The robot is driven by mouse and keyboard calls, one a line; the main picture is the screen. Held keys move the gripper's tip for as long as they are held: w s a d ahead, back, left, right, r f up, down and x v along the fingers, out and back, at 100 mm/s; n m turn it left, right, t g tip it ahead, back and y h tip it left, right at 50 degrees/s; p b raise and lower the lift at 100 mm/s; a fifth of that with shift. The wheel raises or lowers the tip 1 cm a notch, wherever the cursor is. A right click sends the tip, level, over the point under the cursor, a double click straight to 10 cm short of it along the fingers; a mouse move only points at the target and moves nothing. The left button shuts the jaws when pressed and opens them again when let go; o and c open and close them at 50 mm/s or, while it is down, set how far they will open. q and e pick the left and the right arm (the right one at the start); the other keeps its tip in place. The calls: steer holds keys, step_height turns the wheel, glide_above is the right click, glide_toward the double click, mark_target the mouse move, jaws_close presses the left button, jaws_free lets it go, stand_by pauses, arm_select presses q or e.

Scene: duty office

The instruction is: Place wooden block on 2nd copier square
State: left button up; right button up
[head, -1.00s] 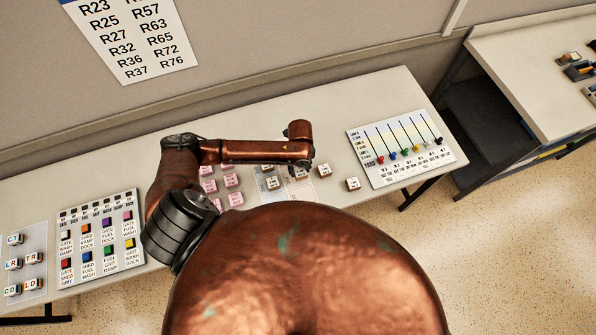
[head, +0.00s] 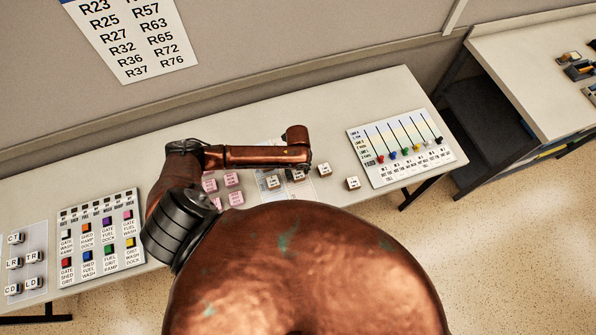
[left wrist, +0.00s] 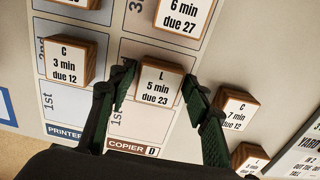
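The wooden block marked "L 5 min due 23" (left wrist: 161,84) sits between the fingers of my left gripper (left wrist: 160,78) in the left wrist view. The fingertips are close against its left and right sides. The block is over the 2nd square of the copier column, just above the empty 1st square (left wrist: 137,124); whether it touches the card cannot be told. In the head view my left gripper (head: 298,170) is at the card (head: 305,189), and my arm hides most of the block. My right gripper is not in view.
A wooden block marked C (left wrist: 69,61) is in the printer column. Another block (left wrist: 186,18) is on the copier column above. Two loose blocks (left wrist: 234,109) (left wrist: 249,158) lie to the right. A slider board (head: 405,148) stands farther right; pink blocks (head: 232,180) are at left.

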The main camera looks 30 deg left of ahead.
arm_select(q)
steer(key=shift+o, duration=0.7)
step_height(320, 180, up, 12)
steer(key=shift+r, duration=0.2)
